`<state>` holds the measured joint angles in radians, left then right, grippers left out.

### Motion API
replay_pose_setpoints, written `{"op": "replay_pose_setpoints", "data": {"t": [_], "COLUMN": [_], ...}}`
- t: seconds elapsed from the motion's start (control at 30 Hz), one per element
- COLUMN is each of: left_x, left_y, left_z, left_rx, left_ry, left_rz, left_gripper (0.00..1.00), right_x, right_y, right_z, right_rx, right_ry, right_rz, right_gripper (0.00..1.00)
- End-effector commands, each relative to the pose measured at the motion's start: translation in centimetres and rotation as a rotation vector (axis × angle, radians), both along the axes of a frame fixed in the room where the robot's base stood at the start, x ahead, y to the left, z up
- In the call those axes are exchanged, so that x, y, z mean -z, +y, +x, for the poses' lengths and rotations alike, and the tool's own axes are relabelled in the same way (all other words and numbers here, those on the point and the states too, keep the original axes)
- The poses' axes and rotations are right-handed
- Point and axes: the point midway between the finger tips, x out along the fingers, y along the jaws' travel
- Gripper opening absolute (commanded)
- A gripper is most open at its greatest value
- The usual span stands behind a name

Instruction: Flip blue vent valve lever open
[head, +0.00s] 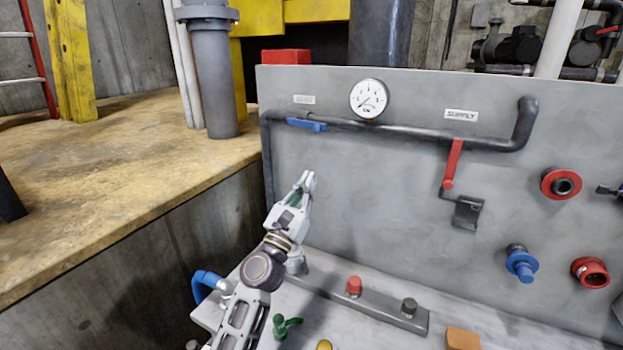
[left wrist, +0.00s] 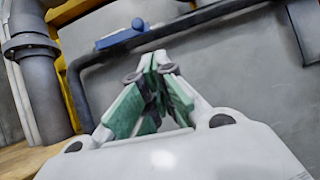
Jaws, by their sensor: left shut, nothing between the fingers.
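The blue vent valve lever (head: 307,125) lies along the dark pipe at the upper left of the grey panel, below a small label plate. It also shows in the left wrist view (left wrist: 122,37), beyond my fingertips. My left gripper (head: 308,178) is below the lever, in front of the panel and apart from it. Its green-padded fingers (left wrist: 155,62) are shut with nothing between them and point up toward the pipe. My right gripper is not in view.
A round gauge (head: 369,98) sits above the pipe (head: 410,130). A red supply lever (head: 453,163) hangs to the right. Red and blue fittings (head: 521,263) project from the panel's right side. A bar with red and black knobs (head: 380,304) lies below.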

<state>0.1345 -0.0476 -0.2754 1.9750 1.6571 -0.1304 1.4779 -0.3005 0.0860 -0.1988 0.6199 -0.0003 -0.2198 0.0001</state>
Motion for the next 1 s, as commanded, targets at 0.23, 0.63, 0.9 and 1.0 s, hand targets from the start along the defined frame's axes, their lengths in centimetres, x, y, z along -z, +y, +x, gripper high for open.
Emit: {"op": "replay_pose_setpoints", "data": {"t": [0.23,0.63,0.9,1.0], "left_x": [1.3,1.4,1.4,1.4], "left_y": [0.6,0.7,0.7,0.7], "left_z": [-1.7,-2.2,-2.2,-2.2], "left_rx": [0.000,-0.001,-0.001,-0.001], "left_ry": [0.001,0.000,0.000,0.000], "left_rz": [0.000,0.001,0.001,0.001], "left_gripper": [0.00,0.00,0.00,0.00], "right_x": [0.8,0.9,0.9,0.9], "right_y": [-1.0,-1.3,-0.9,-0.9], "right_z": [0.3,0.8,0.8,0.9], "right_rx": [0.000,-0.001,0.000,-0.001], "right_ry": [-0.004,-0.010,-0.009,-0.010], "right_rz": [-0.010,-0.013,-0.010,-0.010], "right_gripper": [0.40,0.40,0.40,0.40]}}
